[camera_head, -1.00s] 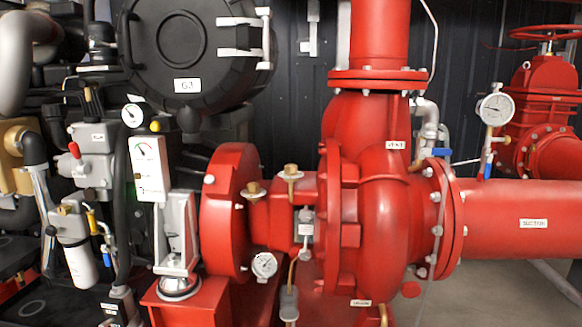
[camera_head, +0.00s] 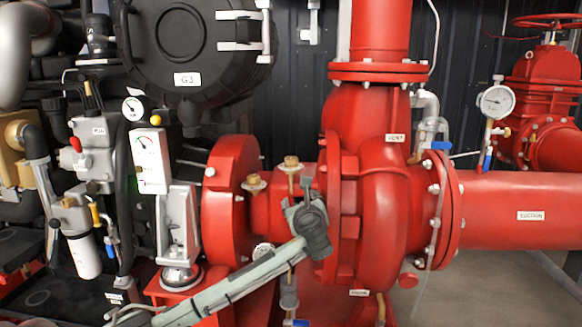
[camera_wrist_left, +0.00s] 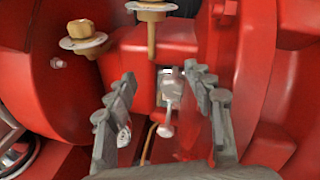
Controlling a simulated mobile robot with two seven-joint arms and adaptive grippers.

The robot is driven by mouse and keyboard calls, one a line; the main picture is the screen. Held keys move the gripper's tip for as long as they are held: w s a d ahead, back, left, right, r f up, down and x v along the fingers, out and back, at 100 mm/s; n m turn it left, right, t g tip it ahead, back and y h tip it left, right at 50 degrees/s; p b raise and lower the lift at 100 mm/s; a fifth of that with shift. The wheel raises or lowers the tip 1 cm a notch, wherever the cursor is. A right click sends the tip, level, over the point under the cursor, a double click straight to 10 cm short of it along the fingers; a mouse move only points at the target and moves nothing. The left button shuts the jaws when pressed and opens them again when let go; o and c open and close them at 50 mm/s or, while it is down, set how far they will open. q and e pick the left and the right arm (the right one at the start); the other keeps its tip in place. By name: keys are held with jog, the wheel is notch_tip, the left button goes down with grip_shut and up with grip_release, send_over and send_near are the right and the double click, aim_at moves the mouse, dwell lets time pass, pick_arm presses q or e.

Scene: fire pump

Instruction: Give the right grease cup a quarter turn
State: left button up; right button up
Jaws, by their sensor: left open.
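The right grease cup (camera_head: 291,163) is a brass hex cap on a round flange with a stem below, upright on the red pump housing. It also shows at the top of the left wrist view (camera_wrist_left: 152,12). The left grease cup (camera_head: 254,184) is a similar brass cup just to its left, also in the wrist view (camera_wrist_left: 82,36). My left gripper (camera_head: 300,195) is in front of the housing, a little below the right cup. In the wrist view its two fingers (camera_wrist_left: 161,80) are spread apart with nothing held. The right cup lies beyond and above the fingertips. My right gripper is out of view.
The red pump casing (camera_head: 385,205) stands close to the right of the gripper, and a round red flange (camera_head: 227,200) to the left. A grey fitting (camera_wrist_left: 170,85) sits between the fingers' lines.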

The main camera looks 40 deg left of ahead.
aim_at(291, 160)
pick_arm(q)
jog(key=a+r, duration=0.1)
jog(key=r, duration=0.1)
jog(key=w+a+r+m+y, duration=0.1)
jog(key=r, duration=0.2)
jog(key=a+r+m+t, duration=0.1)
jog(key=r, duration=0.2)
jog(key=shift+w+r+y, duration=0.15)
jog(key=shift+w+y, duration=0.1)
jog(key=shift+y, duration=0.15)
jog(key=shift+w+a+r+m, duration=0.1)
jog(key=shift+w+a+m, duration=0.15)
jog(key=shift+m, duration=0.05)
jog(key=x, duration=0.7)
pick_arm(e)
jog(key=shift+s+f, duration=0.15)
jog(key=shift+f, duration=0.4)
pick_arm(q)
jog(key=shift+d, duration=0.1)
jog(key=shift+c, duration=0.3)
jog(key=c, duration=1.1)
jog(key=shift+c, duration=0.2)
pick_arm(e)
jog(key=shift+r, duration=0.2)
pick_arm(q)
jog(key=shift+p, duration=0.35)
